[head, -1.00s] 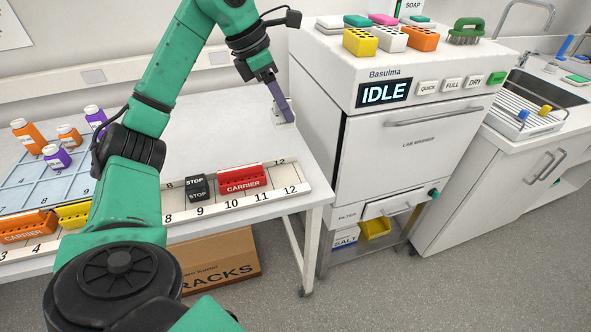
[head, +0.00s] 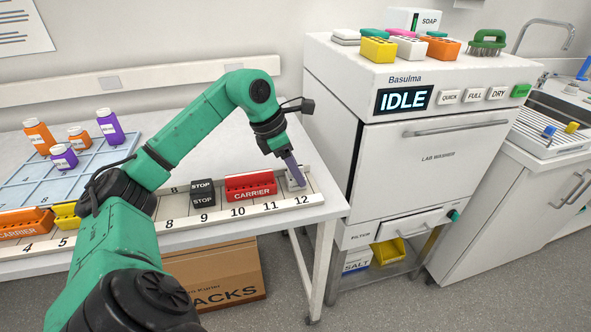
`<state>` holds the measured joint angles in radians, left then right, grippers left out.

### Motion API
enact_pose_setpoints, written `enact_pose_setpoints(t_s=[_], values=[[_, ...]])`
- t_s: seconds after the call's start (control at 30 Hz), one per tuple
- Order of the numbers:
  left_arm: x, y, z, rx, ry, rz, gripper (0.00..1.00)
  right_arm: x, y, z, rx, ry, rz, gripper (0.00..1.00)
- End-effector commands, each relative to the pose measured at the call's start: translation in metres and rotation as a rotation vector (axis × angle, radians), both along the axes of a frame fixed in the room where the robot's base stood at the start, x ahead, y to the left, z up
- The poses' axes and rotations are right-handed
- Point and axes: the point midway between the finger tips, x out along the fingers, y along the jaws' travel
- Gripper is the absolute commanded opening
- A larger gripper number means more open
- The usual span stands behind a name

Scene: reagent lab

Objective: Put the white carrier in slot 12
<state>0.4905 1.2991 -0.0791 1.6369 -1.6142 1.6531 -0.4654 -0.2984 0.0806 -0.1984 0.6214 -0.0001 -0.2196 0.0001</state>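The white carrier (head: 302,182) is small in the head view and partly hidden behind my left gripper's fingers. It is at the right end of the numbered rail (head: 257,212), just behind the printed 12. I cannot tell whether it rests fully on the rail or hangs slightly above it. My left gripper (head: 296,184) points down and is shut on the white carrier. My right gripper is not in view.
A red carrier (head: 250,186) sits just left, around slots 10 and 11. A black stop block (head: 203,193) is at slot 9. Orange (head: 25,224) and yellow (head: 64,215) carriers stand farther left. The lab washer (head: 425,150) stands right of the table.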

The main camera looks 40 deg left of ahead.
Motion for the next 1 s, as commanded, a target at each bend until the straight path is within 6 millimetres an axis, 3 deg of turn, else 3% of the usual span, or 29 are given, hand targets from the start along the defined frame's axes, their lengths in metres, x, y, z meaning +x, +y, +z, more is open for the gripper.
enact_pose_setpoints(t_s=[0.3, 0.43, 0.8, 1.0], values=[[0.0, 0.0, 0.001, 0.0, 0.0, 0.0, 0.81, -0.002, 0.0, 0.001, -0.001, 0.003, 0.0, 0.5], [-0.002, 0.002, 0.012, 0.001, -0.003, 0.001, 0.81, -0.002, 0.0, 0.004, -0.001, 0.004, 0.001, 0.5], [-0.031, 0.022, 0.102, 0.001, -0.003, 0.001, 0.81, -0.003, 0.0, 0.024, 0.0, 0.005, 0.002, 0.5], [-0.038, 0.026, 0.115, 0.0, 0.0, 0.0, 0.81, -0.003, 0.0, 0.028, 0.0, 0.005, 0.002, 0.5]])
